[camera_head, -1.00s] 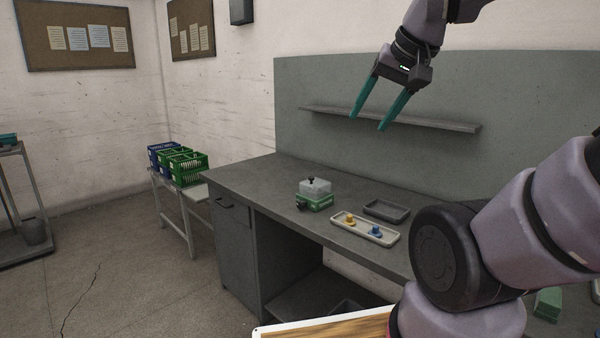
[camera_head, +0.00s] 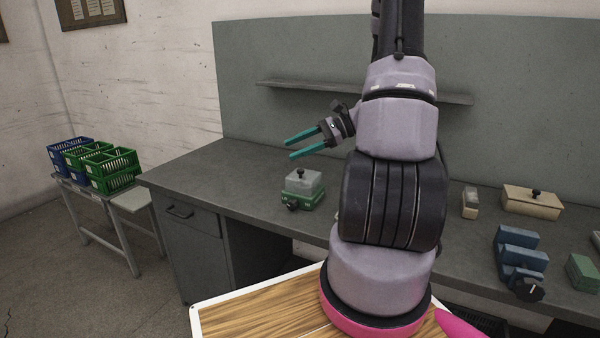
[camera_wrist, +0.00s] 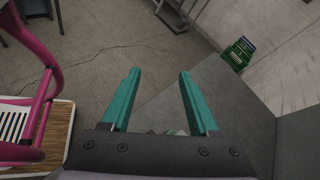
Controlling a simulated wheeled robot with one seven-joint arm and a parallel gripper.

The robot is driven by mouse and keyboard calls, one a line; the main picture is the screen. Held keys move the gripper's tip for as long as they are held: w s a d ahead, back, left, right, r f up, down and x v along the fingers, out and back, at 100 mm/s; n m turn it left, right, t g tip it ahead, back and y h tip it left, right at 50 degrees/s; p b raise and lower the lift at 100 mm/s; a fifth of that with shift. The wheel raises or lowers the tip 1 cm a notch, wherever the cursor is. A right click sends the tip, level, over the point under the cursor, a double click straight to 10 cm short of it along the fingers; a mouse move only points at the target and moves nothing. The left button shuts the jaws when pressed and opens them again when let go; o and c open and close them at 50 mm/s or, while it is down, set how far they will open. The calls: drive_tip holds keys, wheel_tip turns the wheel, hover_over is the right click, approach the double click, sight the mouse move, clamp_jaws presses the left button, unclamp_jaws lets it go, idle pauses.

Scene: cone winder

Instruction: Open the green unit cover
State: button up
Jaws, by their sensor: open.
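The green unit (camera_head: 304,200) stands upright on the grey workbench, left of my arm in the head view. Its pale translucent cover (camera_head: 304,182) is on top, with a small black knob (camera_head: 301,172), and it looks shut. My gripper (camera_head: 288,148) is open and empty, with two teal fingers pointing left, above and behind the unit and apart from it. In the wrist view my gripper (camera_wrist: 157,85) has its fingers spread over floor and bench edge. A small bit of green and pale colour shows low between them, too little to tell.
The workbench (camera_head: 190,165) has free room left of the unit. Green crates (camera_head: 115,170) and blue crates (camera_head: 65,160) stand on a side table. A shelf (camera_head: 300,87) runs along the back panel. A beige box (camera_head: 532,202) and a blue device (camera_head: 520,255) are at right.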

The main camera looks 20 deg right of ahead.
sight(301, 169)
drive_tip(key=w+d+f+m+t+h, duration=0.2)
drive_tip(key=w+d+f+m+t, duration=0.1)
drive_tip(key=d+f+m+t, duration=0.9)
drive_tip(key=w+a, duration=0.2)
drive_tip(key=w+a+f+g, duration=0.1)
drive_tip(key=w+a, duration=0.1)
drive_tip(key=w, duration=0.1)
drive_tip(key=w+a+n+g, duration=0.1)
drive_tip(key=w, duration=0.2)
drive_tip(key=shift+a+f, duration=0.2)
drive_tip(key=shift+a, duration=0.2)
clamp_jaws()
idle(0.4)
